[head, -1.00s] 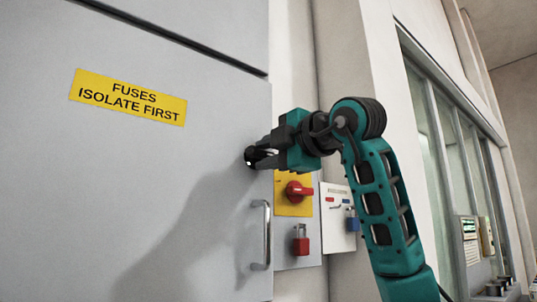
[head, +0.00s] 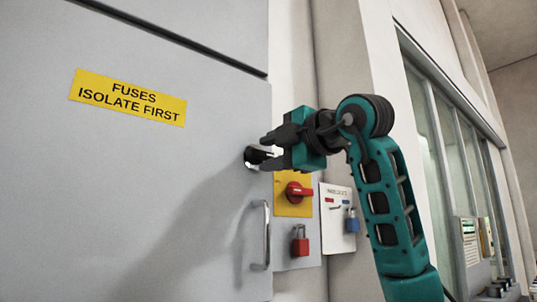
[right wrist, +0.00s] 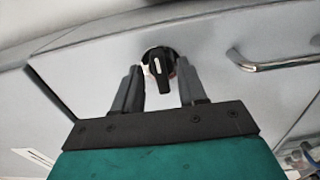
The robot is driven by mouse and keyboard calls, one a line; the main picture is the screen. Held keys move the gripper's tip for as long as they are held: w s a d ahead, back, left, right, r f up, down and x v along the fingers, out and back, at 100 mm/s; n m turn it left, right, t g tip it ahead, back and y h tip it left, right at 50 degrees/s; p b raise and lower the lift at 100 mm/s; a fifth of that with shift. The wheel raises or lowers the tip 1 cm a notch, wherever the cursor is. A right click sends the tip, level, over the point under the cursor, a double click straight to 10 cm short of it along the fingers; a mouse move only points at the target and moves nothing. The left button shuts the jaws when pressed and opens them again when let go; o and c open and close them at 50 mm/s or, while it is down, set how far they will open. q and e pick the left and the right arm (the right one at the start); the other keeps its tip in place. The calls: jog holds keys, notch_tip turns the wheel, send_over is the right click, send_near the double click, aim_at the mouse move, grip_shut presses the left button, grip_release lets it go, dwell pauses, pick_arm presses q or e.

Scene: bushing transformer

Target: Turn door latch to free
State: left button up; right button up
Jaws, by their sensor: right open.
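The door latch (head: 256,156) is a small dark knob on a pale round base, set in the grey cabinet door (head: 140,190) above the handle. In the right wrist view the latch (right wrist: 159,69) is a black lever with a white mark, its long end pointing toward my gripper. My right gripper (head: 268,152) is open in front of the latch. In the right wrist view the open fingers of the gripper (right wrist: 158,84) stand left and right of the lever's end, with gaps on both sides. My left gripper is not in view.
A metal bar handle (head: 266,236) is below the latch. Right of the door are a yellow plate with a red rotary switch (head: 298,191), a red padlock (head: 300,242) and a white board with a blue padlock (head: 351,222). A yellow sign (head: 128,97) is on the door.

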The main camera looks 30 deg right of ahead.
jog(key=s, duration=1.1)
jog(key=shift+s+d+b, duration=0.35)
jog(key=shift+s+d, duration=0.05)
jog(key=shift+d, duration=0.05)
